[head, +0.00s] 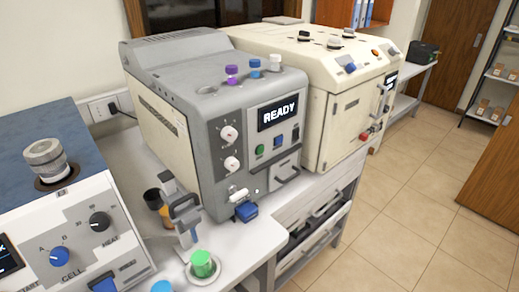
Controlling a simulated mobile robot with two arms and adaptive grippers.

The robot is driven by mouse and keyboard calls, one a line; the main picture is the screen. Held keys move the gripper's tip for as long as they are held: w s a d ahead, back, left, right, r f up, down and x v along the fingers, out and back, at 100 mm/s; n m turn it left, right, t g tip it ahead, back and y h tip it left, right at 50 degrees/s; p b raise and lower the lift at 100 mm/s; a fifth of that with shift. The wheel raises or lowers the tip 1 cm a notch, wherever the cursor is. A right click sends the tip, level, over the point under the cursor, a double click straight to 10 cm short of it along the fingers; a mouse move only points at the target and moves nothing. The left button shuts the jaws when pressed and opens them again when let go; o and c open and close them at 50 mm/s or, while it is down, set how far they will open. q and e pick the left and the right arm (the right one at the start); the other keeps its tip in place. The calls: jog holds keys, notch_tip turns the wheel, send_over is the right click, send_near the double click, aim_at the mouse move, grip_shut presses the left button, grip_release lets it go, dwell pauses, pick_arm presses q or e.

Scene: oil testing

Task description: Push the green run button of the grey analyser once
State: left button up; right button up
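Two white knobs (229,135) are to the left of the buttons, one above the other. Nothing covers the green button. Neither of my grippers shows in the head view.
A grey upright device (183,212) and a green-capped container (202,264) stand in front of the analyser. A blue item (245,211) is by its front edge. A cell tester (75,240) is at left, a cream machine (322,105) at right. Tiled floor (415,195) is clear.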

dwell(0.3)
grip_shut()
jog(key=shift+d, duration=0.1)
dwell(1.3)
